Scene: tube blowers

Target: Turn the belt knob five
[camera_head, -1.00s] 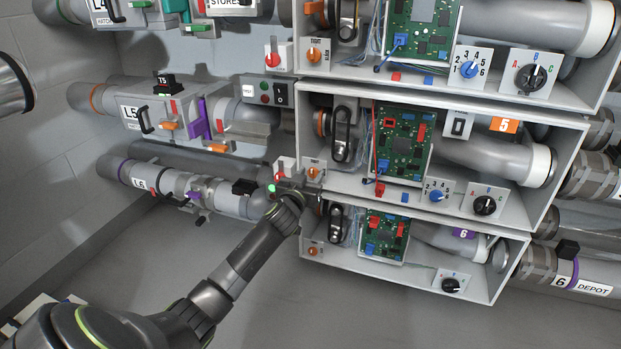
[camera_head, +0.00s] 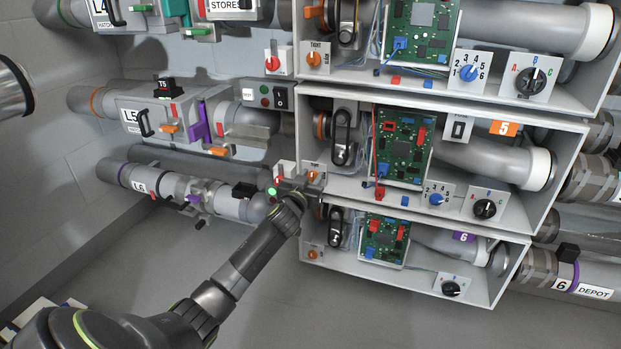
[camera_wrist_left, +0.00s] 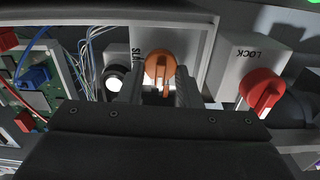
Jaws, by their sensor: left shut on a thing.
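The orange belt knob of unit five (camera_head: 312,176) sits on a small plate at the left end of the middle box, partly hidden by my gripper in the head view. In the left wrist view the orange knob (camera_wrist_left: 160,66) stands between the two dark fingers, with part of the word "SLACK" beside it. My left gripper (camera_head: 317,184) is shut on this knob; its fingers (camera_wrist_left: 160,88) flank it on both sides. The knob's plate is marked "TIGHT" above it in the head view. My right gripper is not in view.
A red LOCK knob (camera_wrist_left: 262,90) stands close to the right of the fingers in the wrist view. The middle box (camera_head: 450,208) holds a green circuit board (camera_head: 400,150), wires, a blue dial (camera_head: 436,199) and a black dial (camera_head: 484,208). Similar boxes lie above and below.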

